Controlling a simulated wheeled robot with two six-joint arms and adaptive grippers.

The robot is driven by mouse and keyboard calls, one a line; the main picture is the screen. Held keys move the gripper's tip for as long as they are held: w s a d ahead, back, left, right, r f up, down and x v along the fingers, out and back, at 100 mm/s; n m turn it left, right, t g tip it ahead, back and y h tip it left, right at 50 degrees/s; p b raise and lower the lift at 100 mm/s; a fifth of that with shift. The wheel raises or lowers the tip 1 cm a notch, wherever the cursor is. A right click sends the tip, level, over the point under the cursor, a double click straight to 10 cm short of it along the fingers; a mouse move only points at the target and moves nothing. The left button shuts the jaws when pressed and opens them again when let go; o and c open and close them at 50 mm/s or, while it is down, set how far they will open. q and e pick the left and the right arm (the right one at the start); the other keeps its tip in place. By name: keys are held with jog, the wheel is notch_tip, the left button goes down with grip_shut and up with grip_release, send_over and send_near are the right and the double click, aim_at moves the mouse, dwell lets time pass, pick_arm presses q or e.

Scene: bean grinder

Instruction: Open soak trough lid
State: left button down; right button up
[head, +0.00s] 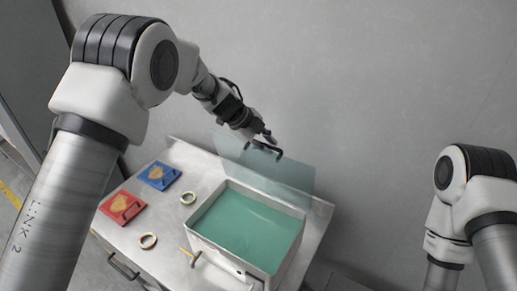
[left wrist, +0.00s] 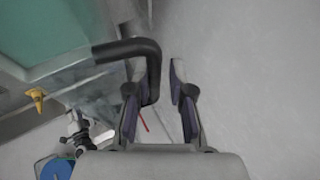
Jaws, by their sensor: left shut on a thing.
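The soak trough (head: 292,260) is a pale rectangular box on the bench, with teal liquid or a teal interior showing through its open top. Its translucent teal lid (head: 290,182) stands raised at the back edge, near upright. A dark bar handle (head: 262,149) is on the lid's upper part, and it also shows in the left wrist view (left wrist: 125,49). My left gripper (head: 266,138) is at this handle, shut on it; in the wrist view the bar's bent end is at the left finger (left wrist: 160,80). My right gripper is outside the view; only my right arm shows.
A blue tray (head: 151,184) and a red tray (head: 113,210) lie on the bench (head: 185,155) left of the trough. A grey wall (head: 380,70) is behind; the bench's right side looks clear.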

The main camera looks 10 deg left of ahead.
pick_arm(q)
jog(key=shift+w+d+f+g, duration=0.1)
jog(key=shift+w+d+g, duration=0.1)
jog(key=shift+w, duration=0.45)
jog(key=shift+w+d+f+g, duration=0.1)
jog(key=shift+w+d, duration=0.1)
jog(key=shift+w, duration=0.4)
jog(key=c, duration=1.5)
grip_release()
jog(key=shift+w+d+f, duration=0.25)
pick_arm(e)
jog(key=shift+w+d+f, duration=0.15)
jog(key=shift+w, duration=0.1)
pick_arm(q)
jog(key=shift+s+r, duration=0.1)
